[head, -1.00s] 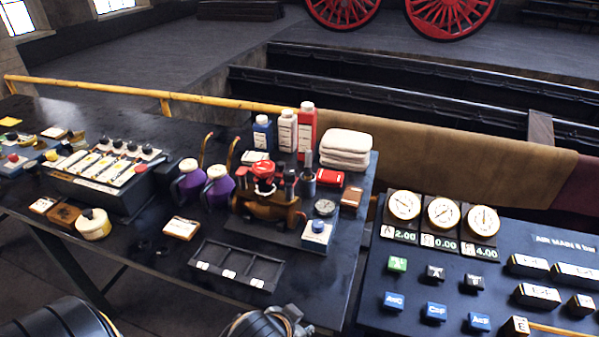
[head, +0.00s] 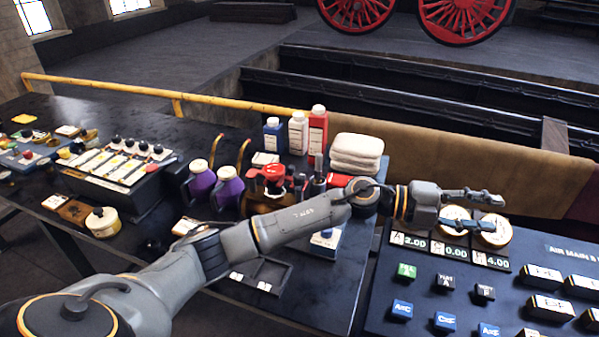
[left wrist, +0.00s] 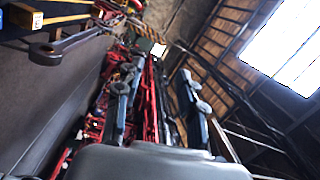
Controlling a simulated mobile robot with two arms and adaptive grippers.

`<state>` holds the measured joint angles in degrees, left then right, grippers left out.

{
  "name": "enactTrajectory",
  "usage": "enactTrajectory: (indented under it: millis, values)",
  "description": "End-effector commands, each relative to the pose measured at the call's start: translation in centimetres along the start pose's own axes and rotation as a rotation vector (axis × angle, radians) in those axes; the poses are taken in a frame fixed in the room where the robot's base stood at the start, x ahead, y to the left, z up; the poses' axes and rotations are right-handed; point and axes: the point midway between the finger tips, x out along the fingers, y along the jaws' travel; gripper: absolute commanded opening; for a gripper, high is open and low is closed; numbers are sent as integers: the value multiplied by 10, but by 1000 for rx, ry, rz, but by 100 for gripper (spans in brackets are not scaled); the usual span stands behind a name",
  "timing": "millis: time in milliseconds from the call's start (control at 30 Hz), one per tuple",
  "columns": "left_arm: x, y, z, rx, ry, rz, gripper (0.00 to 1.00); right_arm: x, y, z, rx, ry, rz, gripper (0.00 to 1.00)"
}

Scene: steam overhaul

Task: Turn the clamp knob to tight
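A red knob (head: 273,171) stands on top of a bronze fixture (head: 257,205) on the dark bench in the head view. I cannot tell whether this is the clamp knob. My left forearm crosses in front of the fixture and hides its lower part. My left gripper (head: 491,212) is open and empty, to the right of the fixture, in front of the dial gauges (head: 456,220). Its two fingers also show apart, with nothing between them, in the left wrist view (left wrist: 160,80). My right gripper is not in view.
Purple jugs (head: 229,188) stand left of the fixture. Bottles (head: 298,133) and folded white towels (head: 356,152) stand behind it. A black tray (head: 283,280) lies in front, partly behind my arm. A panel with labelled blocks (head: 440,275) is at the right.

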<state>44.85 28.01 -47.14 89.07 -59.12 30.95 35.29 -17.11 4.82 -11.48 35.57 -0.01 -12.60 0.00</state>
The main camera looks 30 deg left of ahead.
Motion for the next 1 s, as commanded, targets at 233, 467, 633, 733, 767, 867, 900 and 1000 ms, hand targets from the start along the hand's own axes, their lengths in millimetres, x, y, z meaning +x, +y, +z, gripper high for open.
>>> enactTrajectory:
  millis: [233, 467, 633, 733, 767, 867, 900, 1000]
  values:
    - [-76, 20, 68, 181, 25, 646, 39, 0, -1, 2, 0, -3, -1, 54]
    - [-237, -26, 134, 84, -226, 1208, 39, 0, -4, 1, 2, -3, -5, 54]
    - [-334, -75, 139, -73, -425, 1438, 39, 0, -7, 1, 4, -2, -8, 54]
    - [-365, -91, 134, -136, -489, 1499, 39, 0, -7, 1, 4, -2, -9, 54]
    - [-370, -93, 133, -148, -500, 1509, 39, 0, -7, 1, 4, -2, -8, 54]
    - [-377, -93, 132, -166, -514, 1525, 39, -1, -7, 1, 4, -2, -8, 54]
    - [-377, -90, 132, -167, -514, 1527, 39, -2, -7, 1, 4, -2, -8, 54]
    - [-378, -77, 135, -167, -511, 1527, 39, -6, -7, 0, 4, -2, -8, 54]
